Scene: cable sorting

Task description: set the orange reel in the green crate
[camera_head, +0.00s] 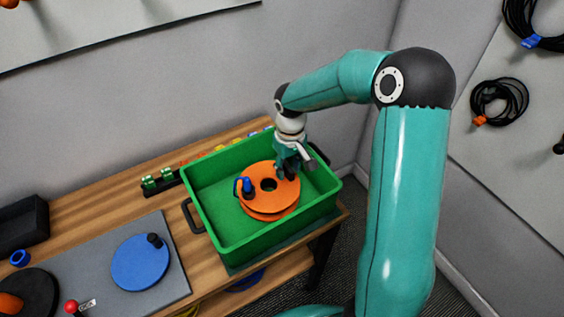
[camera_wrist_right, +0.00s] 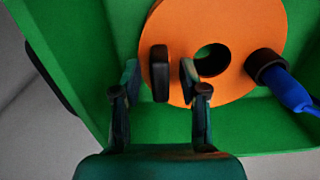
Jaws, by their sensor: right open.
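The orange reel (camera_head: 284,192) lies flat side up inside the green crate (camera_head: 211,222). In the right wrist view the reel (camera_wrist_right: 228,25) shows its round centre hole and a dark upright knob (camera_wrist_right: 160,85). My right gripper (camera_head: 288,172) is inside the crate, low over the reel's far right part. Its fingers (camera_wrist_right: 160,68) are apart, one on each side of the knob, and I see gaps between them and it. A blue cable end with a black collar (camera_head: 248,188) stands at the reel's left side. My left gripper is out of view.
A grey mat (camera_head: 195,280) left of the crate bears a blue reel (camera_head: 138,265) with a black knob and a black reel (camera_head: 35,290). A red-tipped stick (camera_head: 71,307) stands nearby. Green connectors (camera_head: 158,180) sit behind. The crate walls surround my right gripper.

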